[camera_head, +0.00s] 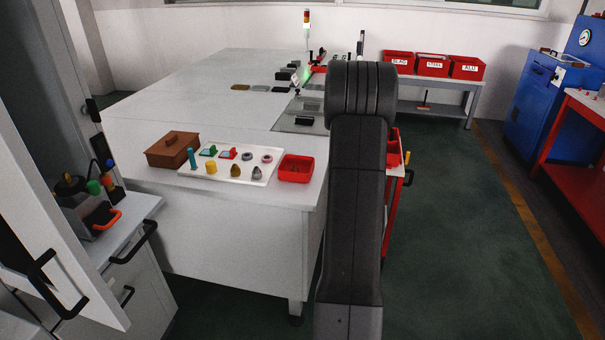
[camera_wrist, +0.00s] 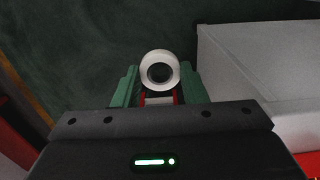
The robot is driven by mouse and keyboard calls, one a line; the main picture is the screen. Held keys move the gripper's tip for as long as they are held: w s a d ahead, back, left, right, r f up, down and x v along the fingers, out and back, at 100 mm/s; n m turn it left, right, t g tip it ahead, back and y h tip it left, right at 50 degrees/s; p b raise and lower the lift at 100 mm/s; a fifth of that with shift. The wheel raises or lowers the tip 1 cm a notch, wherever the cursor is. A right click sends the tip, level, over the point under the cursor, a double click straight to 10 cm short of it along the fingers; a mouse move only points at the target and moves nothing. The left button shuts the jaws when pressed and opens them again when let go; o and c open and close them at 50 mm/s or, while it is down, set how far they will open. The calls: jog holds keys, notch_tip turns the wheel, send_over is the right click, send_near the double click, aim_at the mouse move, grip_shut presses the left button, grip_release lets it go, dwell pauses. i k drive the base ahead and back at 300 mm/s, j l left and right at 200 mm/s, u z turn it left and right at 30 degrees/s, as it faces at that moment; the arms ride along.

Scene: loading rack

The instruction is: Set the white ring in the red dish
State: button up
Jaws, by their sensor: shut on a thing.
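In the wrist view the white ring (camera_wrist: 146,66) is held between the green-sided fingers of my gripper (camera_wrist: 160,84). Its round hole faces the camera and the dark green floor shows behind it. My gripper does not show in the head view, where my dark arm stands upright at the middle right. The red dish (camera_head: 296,179), a square open container, stands on the white table just right of the tray. Its inside looks dark red, and I cannot tell whether anything lies in it. The ring is apart from the dish.
A white tray (camera_head: 221,176) holds several small items, including a grey ring (camera_head: 247,156) and a pinkish ring (camera_head: 267,158). A brown lidded box (camera_head: 168,155) stands left of it. The white table (camera_head: 160,110) is mostly clear behind. A red cart (camera_head: 393,195) stands beyond my arm.

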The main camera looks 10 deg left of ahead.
aim_at(300, 169)
jog(key=i+j+z, duration=0.15)
jog(key=i, duration=0.3)
jog(key=i+j+z, duration=0.15)
jog(key=i+j, duration=0.15)
jog(key=i, duration=0.15)
jog(key=i+j+z, duration=0.1)
jog(key=i+j, duration=0.25)
jog(key=i, duration=0.05)
